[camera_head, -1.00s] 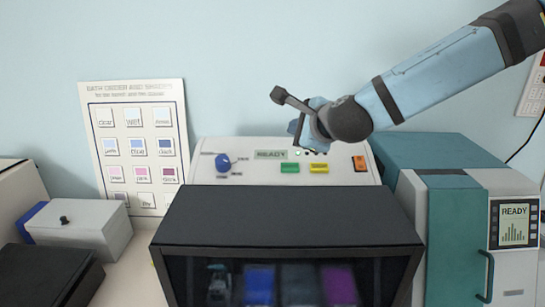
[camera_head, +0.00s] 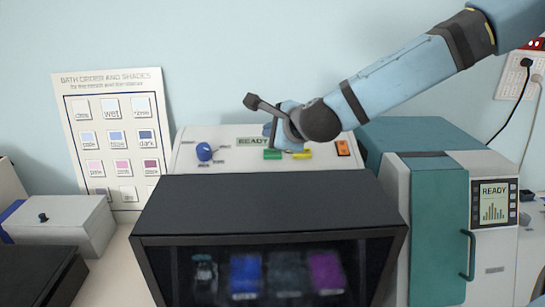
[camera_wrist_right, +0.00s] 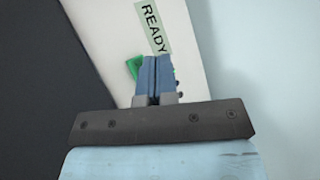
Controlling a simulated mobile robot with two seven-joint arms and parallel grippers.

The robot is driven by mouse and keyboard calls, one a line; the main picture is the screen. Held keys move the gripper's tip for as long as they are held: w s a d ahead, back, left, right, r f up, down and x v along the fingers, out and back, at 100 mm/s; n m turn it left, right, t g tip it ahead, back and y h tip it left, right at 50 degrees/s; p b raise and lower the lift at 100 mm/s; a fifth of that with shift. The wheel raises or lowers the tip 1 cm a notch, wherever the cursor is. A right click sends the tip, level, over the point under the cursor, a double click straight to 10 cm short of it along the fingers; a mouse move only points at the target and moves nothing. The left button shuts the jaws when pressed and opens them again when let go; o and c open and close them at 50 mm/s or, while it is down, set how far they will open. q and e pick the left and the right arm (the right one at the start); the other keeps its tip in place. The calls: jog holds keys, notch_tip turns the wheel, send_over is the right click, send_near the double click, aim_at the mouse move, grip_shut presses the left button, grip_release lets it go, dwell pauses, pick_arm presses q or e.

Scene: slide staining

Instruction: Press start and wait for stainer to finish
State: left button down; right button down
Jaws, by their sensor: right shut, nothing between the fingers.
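The stainer has a dark front hood (camera_head: 268,203) and a pale sloping control panel (camera_head: 190,157). My left gripper is out of view.
A teal and white machine (camera_head: 438,230) with its own READY screen (camera_head: 494,202) stands close on the right. A grey box (camera_head: 62,225) stands at left. A bath order chart (camera_head: 112,92) leans on the wall behind.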

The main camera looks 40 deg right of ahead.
aim_at(272, 154)
jog(key=f, duration=0.1)
jog(key=b, duration=0.1)
jog(key=f, duration=0.1)
jog(key=shift+w+d+f, duration=0.25)
jog(key=shift+w+f, duration=0.05)
jog(key=shift+w, duration=0.05)
jog(key=shift+w+f+b, duration=0.25)
jog(key=shift+f+b, duration=0.2)
jog(key=shift+b, duration=0.2)
jog(key=shift+d, duration=0.1)
dwell(1.0)
jog(key=shift+w+f+b, duration=0.15)
jog(key=shift+f+b, duration=0.2)
jog(key=shift+b, duration=0.1)
